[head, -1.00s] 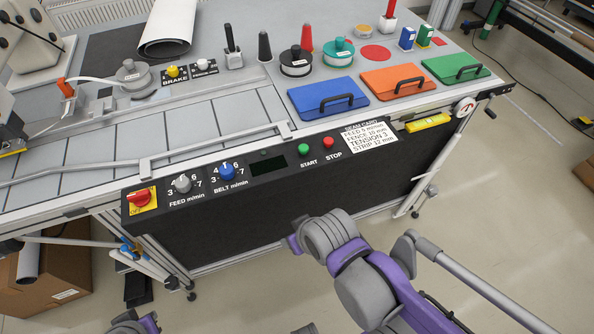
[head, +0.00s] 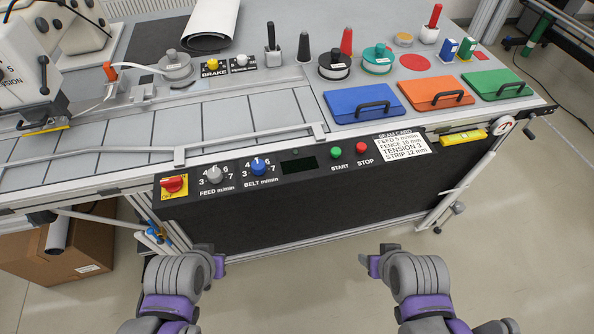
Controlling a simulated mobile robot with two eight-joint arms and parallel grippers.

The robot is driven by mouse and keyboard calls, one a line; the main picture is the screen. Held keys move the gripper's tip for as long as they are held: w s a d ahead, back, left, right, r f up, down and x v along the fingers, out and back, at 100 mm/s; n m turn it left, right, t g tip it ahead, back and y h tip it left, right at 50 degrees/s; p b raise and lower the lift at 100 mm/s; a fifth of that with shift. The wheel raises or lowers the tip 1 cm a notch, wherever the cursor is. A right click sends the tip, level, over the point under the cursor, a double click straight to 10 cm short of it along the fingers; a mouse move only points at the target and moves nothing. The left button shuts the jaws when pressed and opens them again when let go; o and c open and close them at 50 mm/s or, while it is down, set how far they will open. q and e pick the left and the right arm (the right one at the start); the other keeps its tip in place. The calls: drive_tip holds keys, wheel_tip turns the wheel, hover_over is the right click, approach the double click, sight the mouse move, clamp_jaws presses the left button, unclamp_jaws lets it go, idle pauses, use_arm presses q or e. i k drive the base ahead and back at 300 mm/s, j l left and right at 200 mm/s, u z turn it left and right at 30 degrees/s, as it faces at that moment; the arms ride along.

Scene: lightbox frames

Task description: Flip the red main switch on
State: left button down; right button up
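The red main switch (head: 174,184) is a rotary knob on a yellow plate at the left end of the black control panel (head: 215,207). Its handle lies roughly sideways, and small lettering that looks like OFF shows at the plate's lower left. My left gripper (head: 217,266) is below and a little right of the switch in the picture, apart from it, in front of the machine. My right gripper (head: 368,262) is farther right, below the panel, touching nothing visible. Both look empty, but the finger gaps are not clear.
The panel also carries a grey feed knob (head: 214,175), a blue belt knob (head: 258,167), a green start button (head: 336,153) and a red stop button (head: 362,148). A metal rail (head: 250,137) runs above it. A cardboard box (head: 60,250) stands at lower left. The floor in front is clear.

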sight(173, 184)
drive_tip(key=u, duration=0.4)
drive_tip(key=j+u, duration=0.1)
drive_tip(key=u, duration=0.7)
drive_tip(key=j+u, duration=0.15)
drive_tip(key=u, duration=0.25)
